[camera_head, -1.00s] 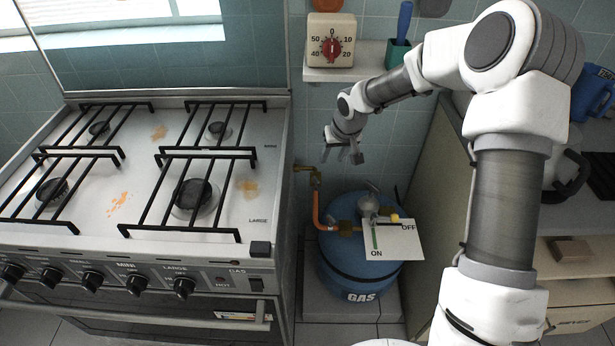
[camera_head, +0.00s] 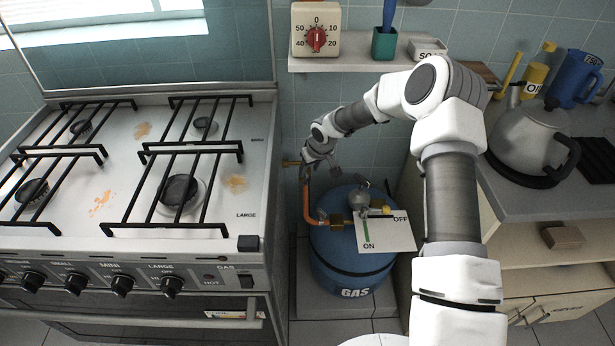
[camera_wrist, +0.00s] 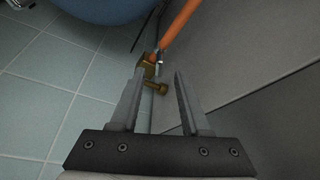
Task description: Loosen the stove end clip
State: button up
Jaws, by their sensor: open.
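The orange gas hose (camera_head: 308,205) runs from the blue gas cylinder (camera_head: 345,262) up to a brass fitting (camera_head: 291,163) at the stove's right side. In the wrist view, the hose (camera_wrist: 182,27) meets the brass fitting (camera_wrist: 147,72), and a small metal clip (camera_wrist: 159,60) shows at that end. My gripper (camera_head: 320,166) is beside the fitting, below the shelf, and hides part of the hose end in the head view. In the wrist view, my gripper (camera_wrist: 160,75) is open and empty, with the fitting showing between and beyond its fingers. Contact cannot be told.
The stove (camera_head: 258,185) stands close on the left. A shelf (camera_head: 350,66) with a timer (camera_head: 315,30) and a teal pot (camera_head: 384,44) is above. An ON/OFF card (camera_head: 385,235) lies by the cylinder valve. A counter with a kettle (camera_head: 530,135) is right.

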aim_at(307, 176)
jog(key=shift+b+x, duration=0.3)
jog(key=shift+x, duration=1.85)
jog(key=shift+r, duration=0.1)
grip_shut()
